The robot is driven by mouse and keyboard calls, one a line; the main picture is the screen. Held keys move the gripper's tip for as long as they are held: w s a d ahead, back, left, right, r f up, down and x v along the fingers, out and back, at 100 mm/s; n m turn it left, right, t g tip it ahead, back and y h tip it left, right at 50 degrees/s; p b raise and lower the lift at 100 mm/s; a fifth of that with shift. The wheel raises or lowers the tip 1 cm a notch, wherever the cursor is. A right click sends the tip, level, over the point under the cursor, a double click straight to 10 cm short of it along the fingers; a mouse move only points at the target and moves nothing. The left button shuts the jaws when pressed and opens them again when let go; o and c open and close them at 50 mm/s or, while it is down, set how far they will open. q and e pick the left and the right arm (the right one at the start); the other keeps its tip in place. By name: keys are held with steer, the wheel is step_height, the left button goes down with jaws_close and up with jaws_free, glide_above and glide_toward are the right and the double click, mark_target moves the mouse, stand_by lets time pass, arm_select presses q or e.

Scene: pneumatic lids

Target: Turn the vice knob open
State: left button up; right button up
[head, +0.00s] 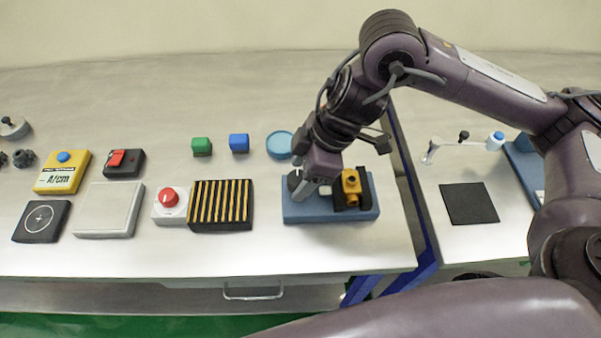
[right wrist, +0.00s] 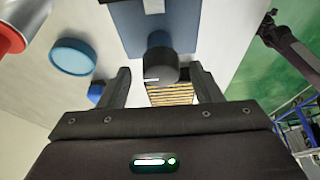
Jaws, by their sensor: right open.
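The vice has a blue base (head: 330,212) near the table's right end, with a yellow-and-black part (head: 352,188) on its right side. A dark round knob (head: 293,179) is at its left end, partly hidden by my right gripper (head: 305,190). In the right wrist view the knob (right wrist: 161,67) shows a white mark and lies between the open fingers of my right gripper (right wrist: 160,72), with a gap on each side. Whether the fingertips reach around it in depth is unclear. A dark arm end (right wrist: 272,30) at upper right appears to be my left one; its jaws are unclear.
A striped block (head: 221,206) is left of the vice. A blue dish (head: 279,144), blue cube (head: 239,143) and green cube (head: 202,147) stand behind. A red-button box (head: 169,205) is farther left. A gap separates this table from the right one, which holds a black mat (head: 469,204).

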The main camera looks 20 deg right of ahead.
steer(key=shift+a+f, duration=0.1)
steer(key=shift+f, duration=0.1)
steer(key=shift+c, duration=1)
steer(key=c, duration=0.8)
arm_select(q)
steer(key=shift+w, duration=0.15)
steer(key=shift+r, duration=0.1)
